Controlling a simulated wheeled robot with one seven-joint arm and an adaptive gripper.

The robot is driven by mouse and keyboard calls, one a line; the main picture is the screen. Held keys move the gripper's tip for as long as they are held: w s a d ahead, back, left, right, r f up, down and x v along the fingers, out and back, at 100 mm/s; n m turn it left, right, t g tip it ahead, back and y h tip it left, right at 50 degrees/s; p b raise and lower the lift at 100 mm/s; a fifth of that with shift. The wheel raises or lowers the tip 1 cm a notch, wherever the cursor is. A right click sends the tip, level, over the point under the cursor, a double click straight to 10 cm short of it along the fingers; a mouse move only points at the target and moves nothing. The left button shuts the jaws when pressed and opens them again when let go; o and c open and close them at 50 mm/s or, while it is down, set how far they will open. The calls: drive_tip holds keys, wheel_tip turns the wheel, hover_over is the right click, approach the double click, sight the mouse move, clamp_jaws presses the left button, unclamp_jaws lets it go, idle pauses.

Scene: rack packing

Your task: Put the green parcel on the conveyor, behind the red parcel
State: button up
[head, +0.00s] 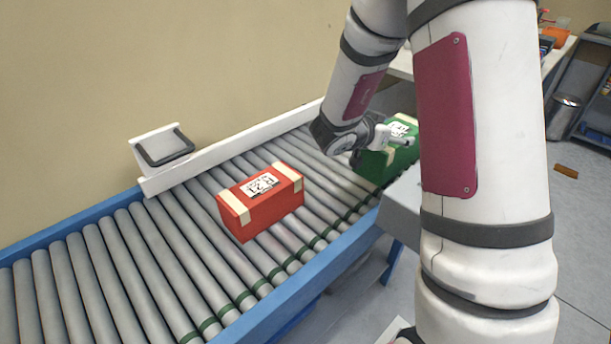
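The red parcel (261,200), with cream tape bands and a white label on top, sits on the rollers of the conveyor (180,240). The green parcel (388,163), also with cream tape and a white label, is to the right of the red one, at the conveyor's right part. A clear gap of rollers lies between them. My gripper (392,140) is at the green parcel's left and upper side, overlapping it in the picture. Its fingers are small and partly hidden, so I cannot tell whether they grip it. My arm hides the green parcel's right end.
A white guide rail (235,148) runs along the conveyor's wall side, with a grey-and-white panel (163,147) at its left end. A blue frame (290,300) edges the near side. Rollers left of the red parcel are empty. A bin (564,118) stands far right.

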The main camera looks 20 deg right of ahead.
wheel_tip(320, 180, down, 3)
drive_tip(key=shift+w+f+b, duration=0.1)
drive_tip(key=shift+b, duration=0.65)
drive_tip(key=w+f+b, duration=0.1)
drive_tip(key=w+f, duration=0.1)
drive_tip(key=w, duration=0.6)
drive_tip(key=w+f+b, duration=0.2)
drive_tip(key=w, duration=0.5)
drive_tip(key=shift+w+d+f+b, duration=0.3)
drive_tip(key=shift+w+d+f, duration=0.1)
drive_tip(key=shift+d, duration=0.05)
drive_tip(key=shift+f, duration=0.15)
drive_tip(key=o, duration=2)
drive_tip(key=shift+c, duration=0.2)
